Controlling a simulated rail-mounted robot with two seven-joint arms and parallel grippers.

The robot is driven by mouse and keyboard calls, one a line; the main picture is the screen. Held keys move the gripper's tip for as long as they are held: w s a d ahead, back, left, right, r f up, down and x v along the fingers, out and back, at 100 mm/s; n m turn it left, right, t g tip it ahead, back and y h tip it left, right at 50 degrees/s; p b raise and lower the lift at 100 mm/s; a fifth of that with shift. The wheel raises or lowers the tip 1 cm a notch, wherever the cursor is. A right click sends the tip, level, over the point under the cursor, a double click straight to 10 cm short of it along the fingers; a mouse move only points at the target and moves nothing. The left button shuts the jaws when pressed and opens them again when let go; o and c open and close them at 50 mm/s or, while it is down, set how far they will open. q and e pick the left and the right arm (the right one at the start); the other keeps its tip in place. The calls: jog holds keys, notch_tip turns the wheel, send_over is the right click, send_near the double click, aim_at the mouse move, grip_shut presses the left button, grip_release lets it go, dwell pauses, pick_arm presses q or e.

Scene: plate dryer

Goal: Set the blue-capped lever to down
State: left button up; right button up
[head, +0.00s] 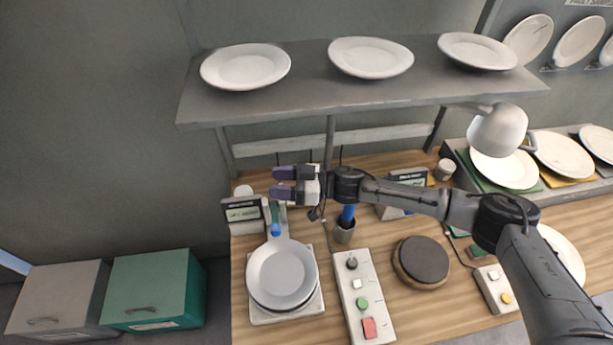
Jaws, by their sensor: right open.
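I cannot make out a lever with a blue cap for certain. A teal handle (275,222) of a pale pan (282,273) lies below the gripper. My left gripper is out of view.
A white control panel (355,298) has a black knob, a green button and a red switch. A dark round plate (422,260) sits to its right. A shelf (310,94) with white plates hangs above. Small display boxes (243,210) stand along the back.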

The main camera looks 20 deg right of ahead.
jog(key=s+d+r, duration=0.4)
jog(key=d, duration=0.1)
jog(key=shift+s, duration=0.25)
jog(key=shift+d+r, duration=0.1)
dwell(0.3)
